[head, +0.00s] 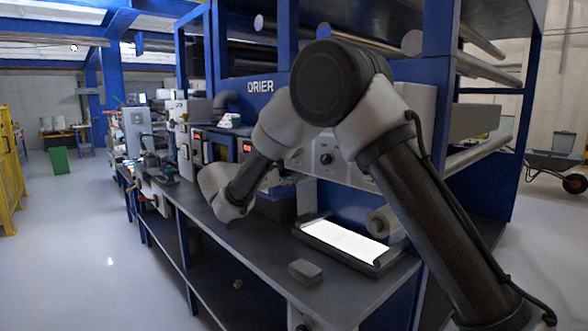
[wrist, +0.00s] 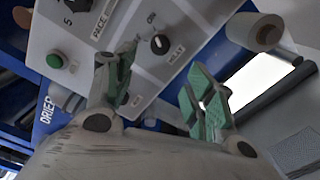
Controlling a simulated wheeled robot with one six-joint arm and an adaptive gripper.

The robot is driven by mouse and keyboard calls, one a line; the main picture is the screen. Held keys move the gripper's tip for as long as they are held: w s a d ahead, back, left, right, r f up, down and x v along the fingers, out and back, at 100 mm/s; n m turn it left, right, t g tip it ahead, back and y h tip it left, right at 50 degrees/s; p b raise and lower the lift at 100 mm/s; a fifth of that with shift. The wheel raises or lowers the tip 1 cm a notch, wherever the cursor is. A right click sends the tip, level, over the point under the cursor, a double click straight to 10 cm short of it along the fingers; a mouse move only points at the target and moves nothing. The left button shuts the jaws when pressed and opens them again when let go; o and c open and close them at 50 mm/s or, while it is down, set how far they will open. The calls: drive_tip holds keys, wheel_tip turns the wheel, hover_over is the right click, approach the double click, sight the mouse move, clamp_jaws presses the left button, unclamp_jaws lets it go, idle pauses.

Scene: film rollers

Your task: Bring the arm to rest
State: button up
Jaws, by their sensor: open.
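My arm is bent, with its dark elbow high in the head view and the forearm sloping down to the left, over the bench (head: 225,232). The wrist end hangs above the bench, in front of the machine marked DRIER. My gripper (wrist: 160,88) shows in the wrist view with its two green-padded fingers spread apart. Nothing is between them. Behind the fingers is a grey control panel (wrist: 150,75) with knobs and a green button. The fingers appear clear of it, though the exact gap is hard to tell. The fingertips are not clearly visible in the head view.
A lit white panel in a dark frame (head: 345,240) lies on the bench, with a grey block (head: 306,271) in front. A pale roll (head: 383,222) sits behind it. The blue DRIER frame (head: 440,110) rises beside the arm. Open floor (head: 85,240) lies to the left.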

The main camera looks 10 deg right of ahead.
drive_tip(key=s+d+f+n+g+y, duration=0.2)
drive_tip(key=s+d+f+g, duration=0.15)
drive_tip(key=f, duration=0.55)
drive_tip(key=s+d+f+m+g+y, duration=0.3)
drive_tip(key=s+d+g+y, duration=0.15)
drive_tip(key=s+d, duration=0.5)
drive_tip(key=s+d+r+m+y, duration=0.2)
drive_tip(key=s+d+m, duration=0.1)
drive_tip(key=s, duration=0.6)
drive_tip(key=s+d+r+m+t+y, duration=0.1)
drive_tip(key=s+d+r+m+y, duration=0.1)
drive_tip(key=s, duration=0.7)
drive_tip(key=s+d+r+m+t+y, duration=0.1)
drive_tip(key=s+d+m+y, duration=0.3)
drive_tip(key=s, duration=0.5)
drive_tip(key=d+r, duration=0.1)
drive_tip(key=d, duration=0.1)
drive_tip(key=shift+d+r+m, duration=0.3)
drive_tip(key=shift+m, duration=0.1)
drive_tip(key=shift+y, duration=0.25)
